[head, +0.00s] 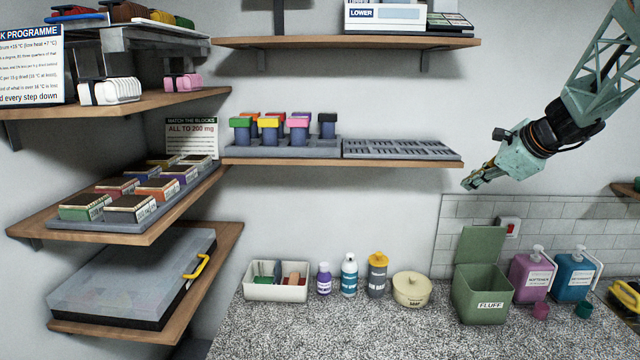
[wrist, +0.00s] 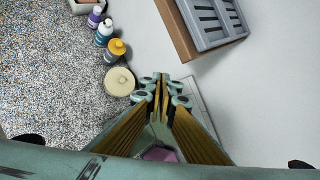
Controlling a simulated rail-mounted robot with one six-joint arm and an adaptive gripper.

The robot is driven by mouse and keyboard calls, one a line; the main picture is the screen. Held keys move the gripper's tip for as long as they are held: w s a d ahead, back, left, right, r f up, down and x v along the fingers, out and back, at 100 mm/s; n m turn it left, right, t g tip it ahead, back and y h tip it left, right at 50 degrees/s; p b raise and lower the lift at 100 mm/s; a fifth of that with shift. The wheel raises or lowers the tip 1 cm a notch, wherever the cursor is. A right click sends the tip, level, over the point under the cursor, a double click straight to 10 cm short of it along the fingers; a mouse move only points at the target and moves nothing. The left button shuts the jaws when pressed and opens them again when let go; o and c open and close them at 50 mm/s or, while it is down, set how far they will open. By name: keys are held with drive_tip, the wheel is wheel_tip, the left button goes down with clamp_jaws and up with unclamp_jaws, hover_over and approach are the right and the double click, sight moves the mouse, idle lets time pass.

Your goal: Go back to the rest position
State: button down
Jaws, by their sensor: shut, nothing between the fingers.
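My arm comes down from the upper right corner of the head view.
The middle shelf (head: 300,161) holds a rack of colored-capped vials and an empty slotted tray (head: 400,150). Below, the speckled counter (head: 350,325) carries bottles, a cream pot (head: 411,290), an open green FLUFF bin (head: 482,295) and jugs. Left shelves hold boxes and a case (head: 130,275).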

drive_tip(key=s+a+f+n+g+b, duration=0.15)
drive_tip(key=s+a+n+b, duration=0.35)
drive_tip(key=s+a, duration=0.75)
drive_tip(key=s+a+n+g+b, duration=0.2)
drive_tip(key=s+a+n, duration=0.6)
drive_tip(key=s, duration=0.8)
drive_tip(key=s+a+f+n+h+b, duration=0.1)
drive_tip(key=s+f+n+b, duration=0.2)
drive_tip(key=s, duration=1.3)
drive_tip(key=s+a+f+n+g+h+b, duration=0.1)
drive_tip(key=s+f+n+b, duration=0.3)
drive_tip(key=s, duration=1.2)
wheel_tip(320, 180, down, 6)
drive_tip(key=n+h, duration=0.1)
drive_tip(key=n, duration=0.3)
drive_tip(key=shift+s+a+f, duration=0.2)
drive_tip(key=shift+g, duration=0.25)
